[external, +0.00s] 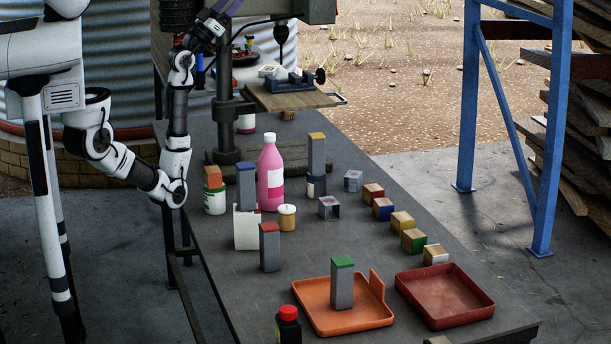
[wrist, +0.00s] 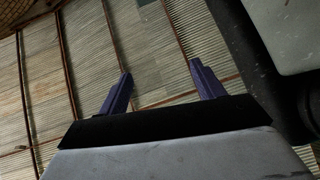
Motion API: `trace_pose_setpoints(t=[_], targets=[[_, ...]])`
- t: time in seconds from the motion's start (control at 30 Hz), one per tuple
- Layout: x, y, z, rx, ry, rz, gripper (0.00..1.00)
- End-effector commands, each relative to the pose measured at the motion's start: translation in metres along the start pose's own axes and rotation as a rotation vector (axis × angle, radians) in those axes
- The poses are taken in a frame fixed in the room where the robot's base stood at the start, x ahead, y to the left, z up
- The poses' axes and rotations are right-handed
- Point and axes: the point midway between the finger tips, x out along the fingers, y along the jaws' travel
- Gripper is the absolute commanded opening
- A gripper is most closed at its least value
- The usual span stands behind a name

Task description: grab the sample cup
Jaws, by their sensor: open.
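A small tan cup with a pale lid (external: 287,218), the thing that best fits the sample cup, stands upright on the grey table. It is just right of and in front of the pink bottle (external: 270,192). A white card or box (external: 247,229) stands to its left. My gripper (wrist: 161,69) is open and empty in the wrist view, its two purple fingers apart and facing the corrugated roof or wall. In the external view, purple at the top edge appears to belong to it, high above the table's far end and away from the cup. The cup is not in the wrist view.
Grey blocks with blue (external: 246,187), yellow (external: 317,155), red (external: 270,248) and green (external: 342,283) tops stand around. An orange tray (external: 378,318) and a red tray (external: 483,312) lie in front. Several small cubes line the right. A drill press (external: 223,125) stands behind.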

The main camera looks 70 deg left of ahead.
Motion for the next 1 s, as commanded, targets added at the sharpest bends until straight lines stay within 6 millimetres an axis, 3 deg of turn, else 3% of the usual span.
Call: trace_pose_setpoints(t=[0.03, 0.07, 0.17, 0.2, 0.27, 0.3, 0.37, 0.5, 0.6, 0.7, 0.8, 1.0], targets=[[0.015, 0.037, 0.032, -0.032, -0.127, 0.106, 0.67], [0.02, 0.061, 0.054, -0.048, -0.214, 0.171, 0.67], [0.015, 0.137, 0.124, -0.064, -0.511, 0.386, 0.67], [0.003, 0.164, 0.152, -0.055, -0.636, 0.47, 0.67], [-0.022, 0.198, 0.192, -0.027, -0.829, 0.589, 0.67], [-0.043, 0.216, 0.217, 0.001, -0.961, 0.666, 0.67], [-0.081, 0.234, 0.251, 0.055, -1.161, 0.77, 0.67], [-0.168, 0.238, 0.303, 0.204, -1.589, 0.958, 0.67], [-0.213, 0.223, 0.318, 0.297, -1.819, 1.036, 0.67], [-0.239, 0.209, 0.323, 0.359, -1.964, 1.08, 0.67], [-0.253, 0.203, 0.326, 0.385, -2.031, 1.099, 0.67], [-0.276, 0.205, 0.348, 0.385, -2.044, 1.107, 0.67]])
